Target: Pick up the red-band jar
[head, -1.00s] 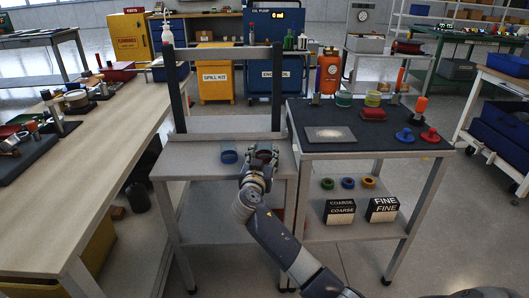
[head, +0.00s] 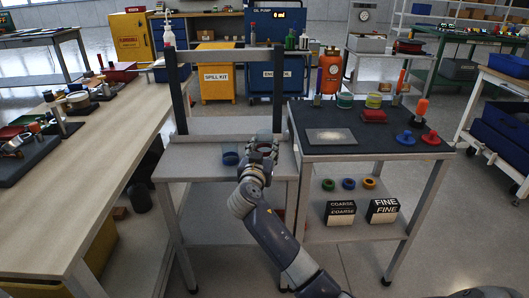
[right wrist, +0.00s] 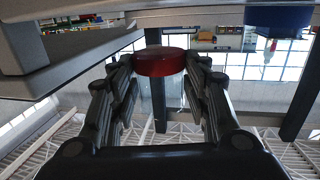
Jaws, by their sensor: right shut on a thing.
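The red-band jar (right wrist: 160,62) is a clear jar with a thick red band, between the fingers of my right gripper in the right wrist view. That gripper (head: 263,150) is shut on it, above the pale stand in the head view, where the gripper covers most of the jar. I cannot tell for sure how far the jar is off the stand. A blue-band jar (head: 230,158) stands just left of the gripper; its blue band also shows at the upper right of the right wrist view (right wrist: 277,15). My left gripper is not in view.
A dark frame (head: 225,56) rises over the stand's back.

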